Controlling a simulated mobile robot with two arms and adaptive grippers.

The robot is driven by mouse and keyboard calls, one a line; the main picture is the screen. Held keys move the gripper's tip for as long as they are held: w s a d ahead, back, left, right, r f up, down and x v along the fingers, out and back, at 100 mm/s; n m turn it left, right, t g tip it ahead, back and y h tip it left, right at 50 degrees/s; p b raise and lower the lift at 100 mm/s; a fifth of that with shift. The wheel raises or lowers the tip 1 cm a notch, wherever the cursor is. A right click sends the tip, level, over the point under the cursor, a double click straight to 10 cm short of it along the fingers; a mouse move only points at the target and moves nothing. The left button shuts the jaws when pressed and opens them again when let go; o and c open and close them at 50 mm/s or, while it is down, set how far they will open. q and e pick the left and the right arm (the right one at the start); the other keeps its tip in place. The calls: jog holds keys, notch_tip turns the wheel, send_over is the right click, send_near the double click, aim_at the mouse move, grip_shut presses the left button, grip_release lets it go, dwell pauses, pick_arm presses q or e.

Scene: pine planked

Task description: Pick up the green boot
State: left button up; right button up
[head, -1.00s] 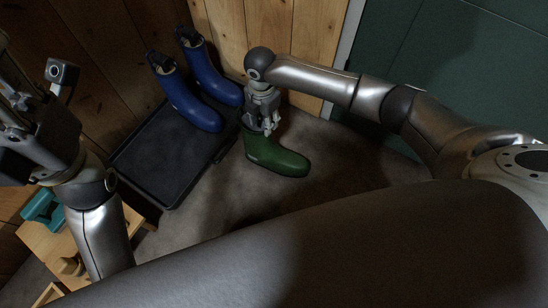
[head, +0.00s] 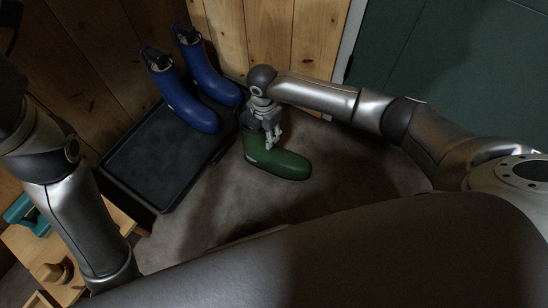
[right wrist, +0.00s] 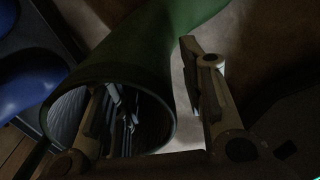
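The green boot (head: 280,164) stands on the grey floor, its toe pointing right in the head view. My right gripper (head: 270,136) is at the top of its shaft. In the right wrist view, the green boot (right wrist: 145,50) has its round opening towards the camera. One finger of my right gripper (right wrist: 155,80) reaches into the opening and the other is outside, to the right of the shaft. The fingers are spread, with the boot's wall between them and a gap to the outer finger. My left gripper is outside the head view; only its arm shows at left.
A black boot tray (head: 155,165) lies left of the green boot, with two blue boots (head: 187,108) (head: 214,80) on it. A wooden bench (head: 100,262) with a teal item is at lower left. Planked walls (head: 270,35) and a dark green door (head: 450,60) stand behind. Floor right of the boot is clear.

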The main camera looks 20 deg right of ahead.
grip_shut()
jog(key=shift+r, duration=0.25)
dwell(0.4)
